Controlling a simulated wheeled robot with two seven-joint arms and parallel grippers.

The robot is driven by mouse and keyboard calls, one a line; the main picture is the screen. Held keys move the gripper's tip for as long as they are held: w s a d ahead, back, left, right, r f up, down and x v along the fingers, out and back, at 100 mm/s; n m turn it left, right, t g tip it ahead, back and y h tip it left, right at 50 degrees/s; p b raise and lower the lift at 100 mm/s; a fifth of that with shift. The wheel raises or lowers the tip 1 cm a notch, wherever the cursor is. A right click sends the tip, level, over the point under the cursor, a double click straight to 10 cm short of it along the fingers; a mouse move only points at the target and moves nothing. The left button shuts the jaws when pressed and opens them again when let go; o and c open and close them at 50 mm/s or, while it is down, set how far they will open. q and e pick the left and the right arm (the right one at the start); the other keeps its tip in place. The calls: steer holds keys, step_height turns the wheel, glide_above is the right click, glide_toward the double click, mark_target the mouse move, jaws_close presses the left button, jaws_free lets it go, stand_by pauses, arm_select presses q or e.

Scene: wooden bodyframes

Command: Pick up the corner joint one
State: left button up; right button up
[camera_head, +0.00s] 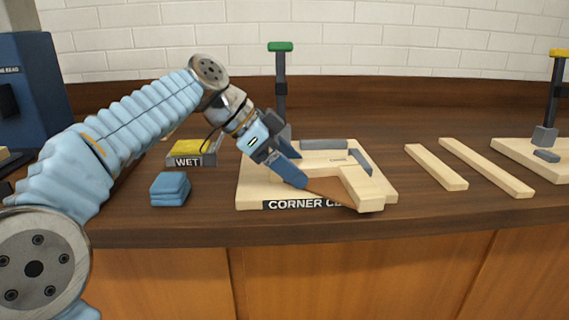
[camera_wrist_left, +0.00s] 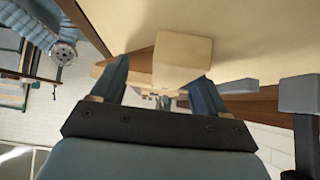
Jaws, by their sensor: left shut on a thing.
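The corner joint is a pale wooden L-shaped piece (camera_head: 364,188) at the front right of the corner clamp board. My left gripper (camera_head: 298,176) reaches down from the upper left and is shut on it. In the left wrist view a pale wooden block, part of the corner joint (camera_wrist_left: 183,62), shows between the two blue fingers of my left gripper (camera_wrist_left: 160,85). The joint overlaps the board's front edge in the head view; I cannot tell whether it touches the board. My right gripper is not in view.
The corner clamp board (camera_head: 250,188) has grey stops (camera_head: 324,145) and a green-handled clamp (camera_head: 281,85). Folded blue cloths (camera_head: 170,189) and a box marked WET (camera_head: 192,161) stand left.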

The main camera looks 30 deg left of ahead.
arm_select(q)
steer(key=shift+s+d+f, duration=0.1)
steer(key=shift+s+f, duration=0.1)
steer(key=o, duration=1.2)
steer(key=shift+r, duration=0.15)
steer(key=shift+a+r, duration=0.25)
steer(key=p+v, duration=0.1)
steer(key=v, duration=1.2)
steer(key=shift+s, duration=0.1)
steer(key=shift+c, duration=0.2)
